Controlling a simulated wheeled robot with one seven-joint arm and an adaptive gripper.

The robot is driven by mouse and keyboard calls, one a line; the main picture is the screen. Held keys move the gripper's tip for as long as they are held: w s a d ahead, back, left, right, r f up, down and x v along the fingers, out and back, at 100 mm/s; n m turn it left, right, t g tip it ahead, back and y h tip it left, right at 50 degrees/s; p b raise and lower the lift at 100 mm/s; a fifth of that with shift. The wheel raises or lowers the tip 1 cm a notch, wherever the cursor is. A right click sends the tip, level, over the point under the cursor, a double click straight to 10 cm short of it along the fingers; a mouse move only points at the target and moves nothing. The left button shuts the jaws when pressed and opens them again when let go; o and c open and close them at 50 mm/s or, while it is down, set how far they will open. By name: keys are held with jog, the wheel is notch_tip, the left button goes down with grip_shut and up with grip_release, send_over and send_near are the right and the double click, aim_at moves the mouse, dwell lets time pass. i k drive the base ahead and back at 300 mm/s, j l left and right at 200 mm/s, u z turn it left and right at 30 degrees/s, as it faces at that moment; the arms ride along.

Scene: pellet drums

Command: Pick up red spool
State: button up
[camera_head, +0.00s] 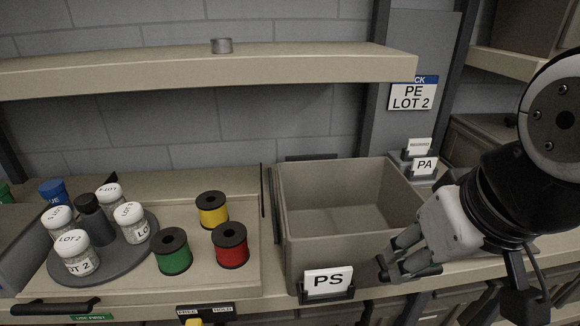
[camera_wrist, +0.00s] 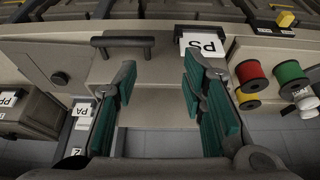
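The red spool (camera_head: 231,250), with black flanges, stands upright on the beige surface left of the grey bin in the head view. It also shows at the right in the wrist view (camera_wrist: 254,85). A green spool (camera_head: 174,258) stands to its left and a yellow spool (camera_head: 212,214) behind it. My gripper (camera_head: 408,270) is by the right front of the bin, well to the right of the red spool. In the wrist view its teal-padded fingers (camera_wrist: 163,98) are spread apart with nothing between them.
The grey bin (camera_head: 340,247) labelled PS (camera_head: 328,281) is empty and stands between my gripper and the spools. A round dark tray (camera_head: 66,262) holds several white jars at the left.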

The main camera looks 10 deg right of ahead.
aim_at(231, 245)
jog(key=i+j, duration=0.1)
jog(key=j, duration=0.35)
jog(key=i+j, duration=0.15)
jog(key=j, duration=0.25)
jog(key=i+j, duration=0.1)
jog(key=j, duration=0.35)
